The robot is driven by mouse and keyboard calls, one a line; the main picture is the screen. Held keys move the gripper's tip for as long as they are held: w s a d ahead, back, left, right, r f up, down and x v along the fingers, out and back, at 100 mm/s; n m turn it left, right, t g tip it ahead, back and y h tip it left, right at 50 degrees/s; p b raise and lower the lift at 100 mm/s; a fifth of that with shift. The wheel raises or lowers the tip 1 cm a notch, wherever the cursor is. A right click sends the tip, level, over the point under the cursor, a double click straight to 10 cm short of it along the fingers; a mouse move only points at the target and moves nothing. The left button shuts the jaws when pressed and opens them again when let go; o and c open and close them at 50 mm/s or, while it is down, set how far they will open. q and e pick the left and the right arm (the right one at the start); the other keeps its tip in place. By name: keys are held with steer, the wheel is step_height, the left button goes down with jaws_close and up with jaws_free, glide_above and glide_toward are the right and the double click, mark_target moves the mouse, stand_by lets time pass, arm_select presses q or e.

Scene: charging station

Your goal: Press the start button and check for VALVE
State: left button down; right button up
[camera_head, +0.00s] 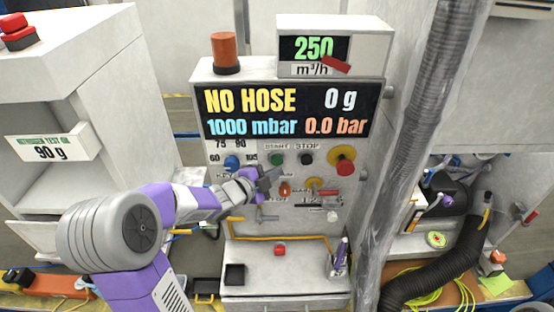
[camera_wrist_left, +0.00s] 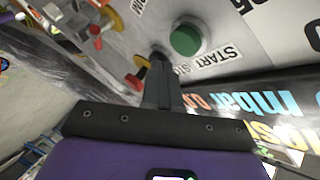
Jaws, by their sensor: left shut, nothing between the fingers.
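The charging station's display (camera_head: 290,111) reads NO HOSE, 0 g, 1000 mbar and 0.0 bar; the word VALVE does not show. The green start button (camera_head: 277,159) sits on the panel below it, by the START label. My left gripper (camera_head: 268,178) is shut and empty, just below the button. In the left wrist view, the shut fingers (camera_wrist_left: 160,75) point at the panel, and their tips appear beside the green button (camera_wrist_left: 186,39), not over it. I cannot tell how far the tips are from the panel. My right gripper is not in view.
A black stop button (camera_head: 306,158) and a red-and-yellow emergency knob (camera_head: 343,160) sit right of the start button. Several valves and handles lie below. A grey wrapped duct (camera_head: 420,140) runs down the right side. The lower shelf (camera_head: 280,262) has open room between small items.

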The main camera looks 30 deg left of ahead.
mark_target(282, 162)
arm_select(q)
steer(key=shift+w+a, duration=0.35)
steer(key=shift+w, duration=0.2)
steer(key=shift+w+a, duration=0.1)
steer(key=shift+w, duration=0.05)
stand_by(1.6)
steer(key=shift+w+a, duration=0.15)
steer(key=shift+w, duration=0.05)
steer(key=shift+w+a, duration=0.25)
steer(key=shift+w, duration=0.15)
stand_by(0.9)
steer(key=shift+s+d, duration=0.1)
steer(key=shift+s+d+b, duration=0.4)
steer(key=shift+s+b, duration=0.05)
steer(key=shift+s, duration=0.2)
steer(key=shift+s+d+b, duration=0.3)
steer(key=shift+s+d, duration=0.15)
steer(key=shift+s, duration=0.25)
steer(key=shift+s+d+b, duration=0.3)
steer(key=shift+s+d, duration=0.1)
steer(key=shift+s, duration=0.35)
steer(key=shift+s+d+b, duration=0.3)
steer(key=shift+s+d, duration=0.15)
steer(key=shift+s, duration=0.25)
